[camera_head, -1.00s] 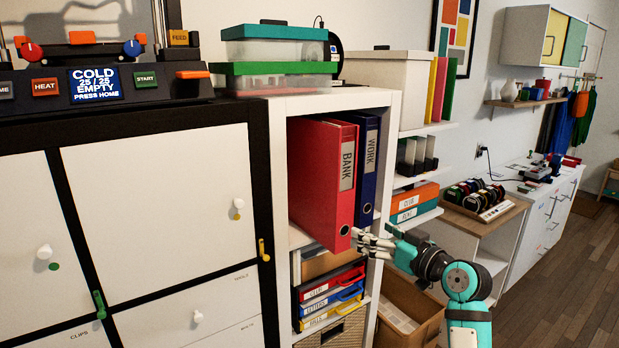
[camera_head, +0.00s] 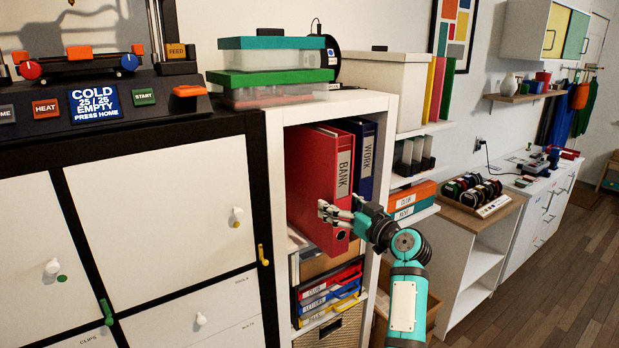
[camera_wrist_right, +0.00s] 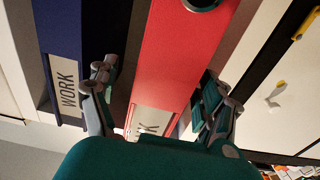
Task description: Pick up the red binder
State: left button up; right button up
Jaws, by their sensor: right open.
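The red binder (camera_head: 313,180), labelled BANK, stands upright on the shelf and sticks out past the blue binder (camera_head: 366,150), labelled WORK, to its right. My right gripper (camera_head: 329,213) is at the front of the red binder's spine, in its lower half. In the right wrist view, the red binder (camera_wrist_right: 185,60) lies between the two open fingers of my right gripper (camera_wrist_right: 158,95). One finger is on the blue binder (camera_wrist_right: 80,40) side and the other on the outer side. I cannot tell whether the fingers touch it. My left gripper is not in view.
The white shelf's left upright (camera_head: 276,180) is close to the red binder. Below are several stacked coloured trays (camera_head: 330,292) and a woven basket (camera_head: 335,328). A black-framed white cabinet (camera_head: 160,210) stands to the left. Open floor (camera_head: 560,270) lies at the right.

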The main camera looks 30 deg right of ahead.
aim_at(310, 181)
jog(key=w, duration=0.1)
jog(key=w+p, duration=0.1)
jog(key=w+r+p, duration=0.1)
jog(key=shift+w+a, duration=0.35)
jog(key=shift+w, duration=0.05)
jog(key=shift+w+f, duration=0.15)
jog(key=shift+w, duration=0.25)
jog(key=shift+c, duration=0.2)
jog(key=shift+s, duration=0.1)
jog(key=shift+c, duration=1)
jog(key=c, duration=1.4)
grip_shut()
jog(key=shift+r, duration=0.25)
